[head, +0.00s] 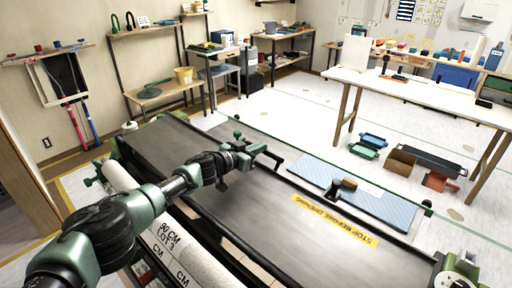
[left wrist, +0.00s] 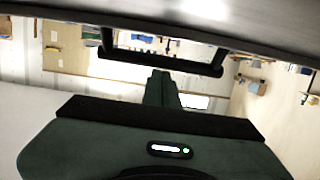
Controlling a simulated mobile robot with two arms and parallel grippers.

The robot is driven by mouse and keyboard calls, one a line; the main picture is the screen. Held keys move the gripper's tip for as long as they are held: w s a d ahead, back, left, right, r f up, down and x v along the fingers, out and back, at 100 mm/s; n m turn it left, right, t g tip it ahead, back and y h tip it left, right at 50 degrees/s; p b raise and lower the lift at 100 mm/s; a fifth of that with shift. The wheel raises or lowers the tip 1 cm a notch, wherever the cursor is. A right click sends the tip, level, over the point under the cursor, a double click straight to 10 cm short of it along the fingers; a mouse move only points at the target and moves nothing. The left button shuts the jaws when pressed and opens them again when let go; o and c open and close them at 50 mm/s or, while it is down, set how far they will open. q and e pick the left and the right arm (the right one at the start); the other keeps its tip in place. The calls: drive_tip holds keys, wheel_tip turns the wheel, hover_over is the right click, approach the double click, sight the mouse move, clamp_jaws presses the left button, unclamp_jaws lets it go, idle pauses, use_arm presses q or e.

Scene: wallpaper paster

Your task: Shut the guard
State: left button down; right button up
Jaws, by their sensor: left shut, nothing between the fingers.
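The guard appears to be the long dark grey panel (head: 305,205) of the pasting machine, with a yellow label (head: 335,220) reading "STOP BEFORE OPENING" upside down. How far open it stands is hard to tell. My left arm reaches across it from the left. My left gripper (head: 258,151) is shut and empty near the panel's far edge, by a black bar handle (head: 277,162). In the left wrist view the handle (left wrist: 160,63) spans ahead of the shut fingers (left wrist: 162,80), below a grey metal surface (left wrist: 200,10). Contact with the handle cannot be told. My right gripper is out of view.
White paper rolls (head: 165,238) marked "80 CM LOT 3" lie along the machine's near side. A blue ribbed mat (head: 370,203) with a wooden-handled tool lies beyond the panel. A white table (head: 420,92) stands at the right.

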use_arm(q)
wheel_tip(320, 180, down, 2)
drive_tip(key=shift+w+f+b, duration=0.1)
drive_tip(key=shift+w+b, duration=0.05)
drive_tip(key=shift+b, duration=0.3)
